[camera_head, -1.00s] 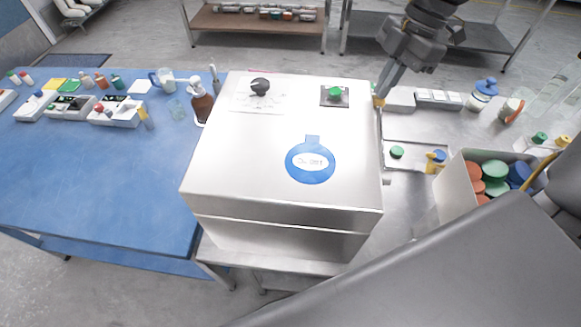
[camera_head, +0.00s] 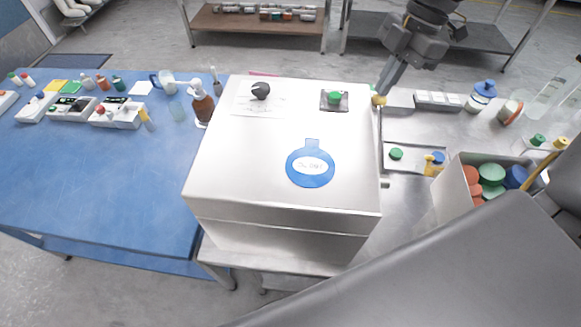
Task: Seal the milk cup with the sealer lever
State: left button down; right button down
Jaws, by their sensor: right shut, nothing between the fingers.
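A large silver box-shaped machine (camera_head: 255,150) stands in the middle, with a blue round label (camera_head: 311,163), a black knob (camera_head: 260,90) and a green button (camera_head: 334,97) on top. My left gripper is not in view.
A blue table (camera_head: 90,185) on the left holds a pump bottle (camera_head: 202,106), a glass pitcher and small containers. On the right, a grey bin (camera_head: 452,193) holds coloured lids, and a tray (camera_head: 412,168) lies beside the machine. The blue table's front is clear.

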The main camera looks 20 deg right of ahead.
notch_tip(320, 180, up, 14)
jog(key=p, duration=0.9)
jog(key=shift+r, duration=0.25)
dwell(0.6)
